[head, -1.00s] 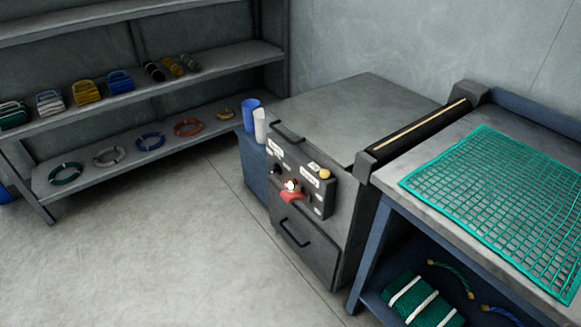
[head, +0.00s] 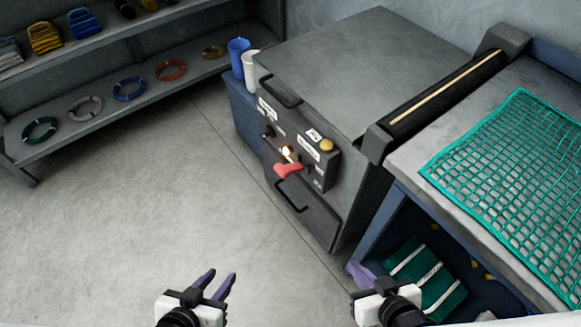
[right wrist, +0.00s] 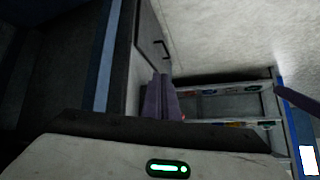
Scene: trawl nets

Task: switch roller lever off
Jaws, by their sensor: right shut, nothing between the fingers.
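A dark control panel (head: 302,158) is on the front of the grey machine (head: 365,55). A red lever handle (head: 288,171) sticks out from the panel under a lit lamp (head: 287,152). A yellow button (head: 327,145) is at the panel's upper right. My left gripper (head: 222,281) is open and empty over the floor, below and left of the lever. My right gripper (head: 358,272) is shut and empty, below and right of the lever, in front of the bench. Its closed purple fingers also show in the right wrist view (right wrist: 160,98). Neither gripper touches the lever.
A green net (head: 510,185) lies on the bench (head: 410,165) at the right, with a roller (head: 445,92) between bench and machine. A rolled net (head: 430,275) is on the bench's lower shelf. Cups (head: 238,58) stand left of the machine. The floor at left is clear.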

